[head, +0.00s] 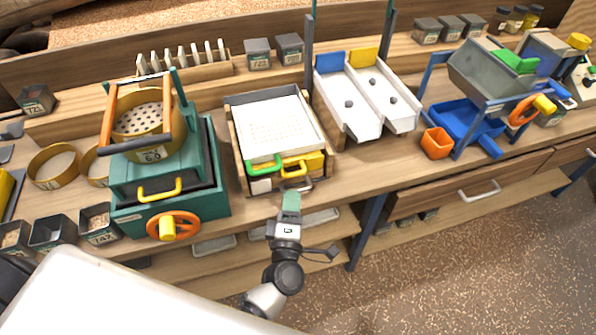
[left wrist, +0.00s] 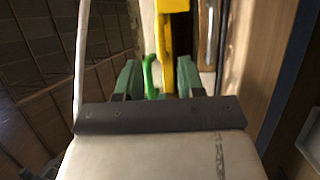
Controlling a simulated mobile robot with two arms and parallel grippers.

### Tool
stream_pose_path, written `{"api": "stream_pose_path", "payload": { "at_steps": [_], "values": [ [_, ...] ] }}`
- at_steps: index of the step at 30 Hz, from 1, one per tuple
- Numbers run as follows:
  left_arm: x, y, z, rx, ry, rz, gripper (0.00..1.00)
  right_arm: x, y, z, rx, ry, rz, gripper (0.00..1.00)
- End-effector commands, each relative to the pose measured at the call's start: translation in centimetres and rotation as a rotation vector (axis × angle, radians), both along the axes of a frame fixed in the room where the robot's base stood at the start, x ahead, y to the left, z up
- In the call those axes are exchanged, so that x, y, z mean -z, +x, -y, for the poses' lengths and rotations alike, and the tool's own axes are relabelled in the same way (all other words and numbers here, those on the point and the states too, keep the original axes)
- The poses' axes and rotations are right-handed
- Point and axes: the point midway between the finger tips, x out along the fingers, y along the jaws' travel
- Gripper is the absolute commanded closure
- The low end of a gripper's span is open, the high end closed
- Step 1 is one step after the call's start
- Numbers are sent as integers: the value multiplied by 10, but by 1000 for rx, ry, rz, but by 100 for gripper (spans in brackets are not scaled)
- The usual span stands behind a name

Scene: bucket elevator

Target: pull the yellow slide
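A yellow slide with a loop handle (head: 293,168) is at the front of the white-topped wooden box (head: 229,135), right of a green handle (head: 263,167). My left gripper (head: 291,196) is just in front of the yellow handle in the head view. In the left wrist view, the left gripper (left wrist: 158,80) has its two green fingers apart. The yellow piece (left wrist: 172,45) and part of the green handle (left wrist: 149,75) show between or just beyond them. I cannot tell whether the fingers touch the yellow handle. My right gripper is not in view.
A green machine with an orange wheel (head: 174,226) and a yellow handle (head: 160,190) stands left of the box. White chutes (head: 367,98) with blue and yellow plates stand right. The bench's front edge and lower shelf lie below my arm.

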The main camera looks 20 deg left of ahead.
Motion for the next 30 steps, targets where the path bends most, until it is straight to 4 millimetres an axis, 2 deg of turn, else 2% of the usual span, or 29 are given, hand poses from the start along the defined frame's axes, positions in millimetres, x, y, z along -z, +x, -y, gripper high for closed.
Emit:
{"api": "stream_pose_path", "payload": {
  "at_steps": [1,6,12,16,24,25,30],
  "values": [
    [-5,11,-2,0,2,3,62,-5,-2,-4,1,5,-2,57],
    [-9,43,-8,1,5,2,62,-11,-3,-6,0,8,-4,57],
    [-11,69,-14,1,5,-1,62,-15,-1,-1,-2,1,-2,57],
    [-12,76,-15,1,4,-2,62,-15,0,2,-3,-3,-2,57],
    [-11,77,-16,1,4,-3,62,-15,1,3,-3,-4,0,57],
    [-11,77,-16,1,5,-3,63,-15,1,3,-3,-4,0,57],
    [-11,77,-16,1,5,-3,89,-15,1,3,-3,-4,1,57]
  ]
}}
